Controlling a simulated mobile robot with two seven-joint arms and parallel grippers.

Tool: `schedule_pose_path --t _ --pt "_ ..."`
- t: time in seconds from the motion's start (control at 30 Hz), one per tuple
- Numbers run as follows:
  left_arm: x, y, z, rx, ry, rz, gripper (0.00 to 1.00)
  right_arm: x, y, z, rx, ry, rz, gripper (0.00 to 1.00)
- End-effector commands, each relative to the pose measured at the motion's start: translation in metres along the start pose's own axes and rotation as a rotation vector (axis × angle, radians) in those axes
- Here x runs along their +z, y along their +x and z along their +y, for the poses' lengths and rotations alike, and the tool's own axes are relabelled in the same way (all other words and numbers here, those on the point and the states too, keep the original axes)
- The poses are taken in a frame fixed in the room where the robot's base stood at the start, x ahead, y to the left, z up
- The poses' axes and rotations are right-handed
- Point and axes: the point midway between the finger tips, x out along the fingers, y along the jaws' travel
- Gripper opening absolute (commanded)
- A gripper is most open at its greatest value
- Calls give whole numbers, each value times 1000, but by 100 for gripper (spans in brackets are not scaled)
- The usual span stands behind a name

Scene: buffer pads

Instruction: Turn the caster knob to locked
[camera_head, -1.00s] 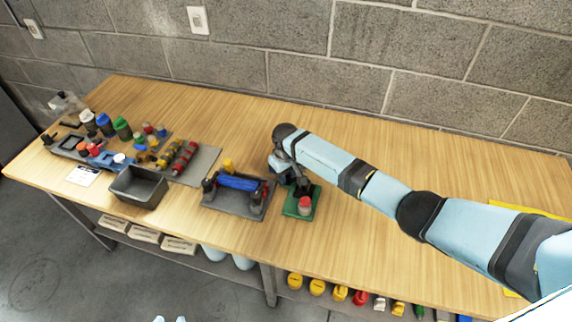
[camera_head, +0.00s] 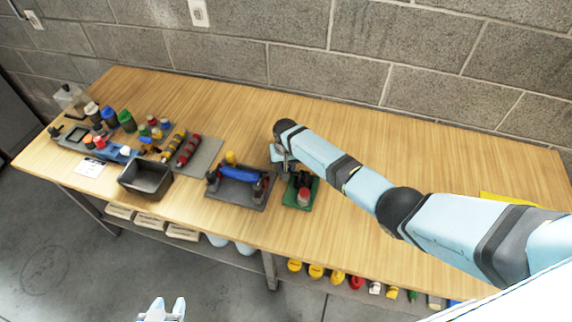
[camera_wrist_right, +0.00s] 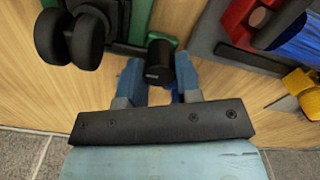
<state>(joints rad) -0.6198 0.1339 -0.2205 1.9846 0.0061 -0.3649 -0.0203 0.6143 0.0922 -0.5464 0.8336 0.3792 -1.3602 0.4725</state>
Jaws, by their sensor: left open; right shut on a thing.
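The caster unit is a green plate (camera_head: 289,204) with dark upright parts (camera_head: 301,180) and a red-topped piece (camera_head: 304,196) on it, near the middle of the bench. In the right wrist view, the green plate (camera_wrist_right: 140,22) carries black wheels (camera_wrist_right: 84,38) and a black cylindrical knob (camera_wrist_right: 160,62). My right gripper (camera_wrist_right: 160,80) is shut on this knob, with one blue finger on each side. In the head view, my right gripper (camera_head: 281,158) is at the plate's back left, partly hidden by its own wrist. My left gripper (camera_head: 167,306) is open and empty at the bottom edge, away from the bench.
A grey tray with a blue roller (camera_head: 237,199) stands just left of the green plate, and close beside it in the wrist view. A dark bin (camera_head: 147,193) and several small parts sit further left. The bench right of my right arm (camera_head: 500,175) is mostly clear.

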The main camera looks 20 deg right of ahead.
Motion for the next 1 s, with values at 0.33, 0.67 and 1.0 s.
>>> schedule_pose_path --t 0.33,0.67,1.0 --pt "-1 0 1 2 -1 1 43 -2 -2 0 -1 1 4 41" --pt "-1 0 2 3 -1 1 43 -1 -1 0 -1 0 2 57" --pt "-3 -2 2 2 -1 2 43 -2 -48 -1 -3 -2 7 57"
